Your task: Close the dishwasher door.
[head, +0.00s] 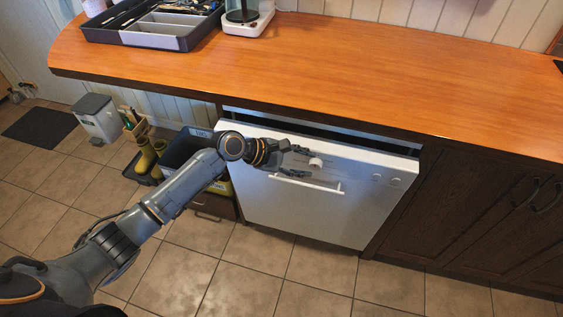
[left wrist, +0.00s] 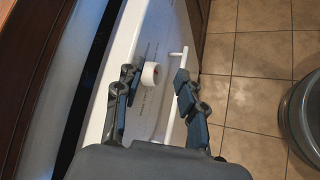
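The white dishwasher door (head: 330,208) is ajar in the head view, tilted out a little, with a dark gap along its top edge below the counter. It carries a bar handle (head: 306,184) and a round knob (head: 316,163). My left gripper (head: 303,162) is in front of the upper door, above the handle, with its fingers spread. In the left wrist view the fingers (left wrist: 155,76) are apart, with the white knob (left wrist: 150,74) showing between them and the handle (left wrist: 178,53) beyond. I cannot tell whether they touch the door. My right gripper is not in view.
The wooden counter (head: 330,70) overhangs the door. A utensil tray (head: 150,27) stands on it at the back left. Dark cabinets (head: 480,215) are at right. A dark crate (head: 187,150), boots (head: 147,155) and a bin (head: 98,118) stand at left. The tiled floor in front is clear.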

